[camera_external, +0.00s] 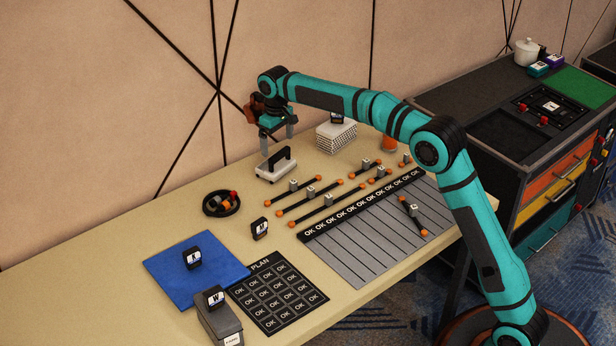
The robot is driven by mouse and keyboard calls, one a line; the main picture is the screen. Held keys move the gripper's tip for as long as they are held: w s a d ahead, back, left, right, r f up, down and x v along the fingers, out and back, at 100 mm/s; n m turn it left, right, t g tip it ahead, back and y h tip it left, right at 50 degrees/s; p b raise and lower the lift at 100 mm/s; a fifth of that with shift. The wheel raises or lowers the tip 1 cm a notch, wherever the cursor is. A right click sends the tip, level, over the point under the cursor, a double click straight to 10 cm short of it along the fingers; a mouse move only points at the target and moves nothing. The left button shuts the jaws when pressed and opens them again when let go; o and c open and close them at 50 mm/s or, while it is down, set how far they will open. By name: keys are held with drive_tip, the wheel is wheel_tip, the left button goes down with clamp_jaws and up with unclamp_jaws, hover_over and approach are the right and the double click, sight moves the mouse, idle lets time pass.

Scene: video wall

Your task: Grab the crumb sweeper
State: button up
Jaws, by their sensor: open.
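The crumb sweeper (275,168) appears to be the small white block with a black arched handle, standing on the beige table toward its back edge. My gripper (278,138) is directly above it, pointing down, with its two grey fingers apart. The fingertips are close above the handle. From this angle I cannot tell whether they straddle it. Nothing shows between the fingers.
A white stack (336,135) stands right of the sweeper, with an orange cup (389,143) beyond it. Several orange-tipped rods lie in front, by a striped mat (375,250). A round black tray (221,204) is at the left. The table's far left is clear.

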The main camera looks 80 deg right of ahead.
sight(277, 154)
drive_tip(key=shift+w+f, duration=0.15)
drive_tip(key=shift+f, duration=2.7)
drive_tip(key=c, duration=0.9)
drive_tip(key=shift+r, duration=0.15)
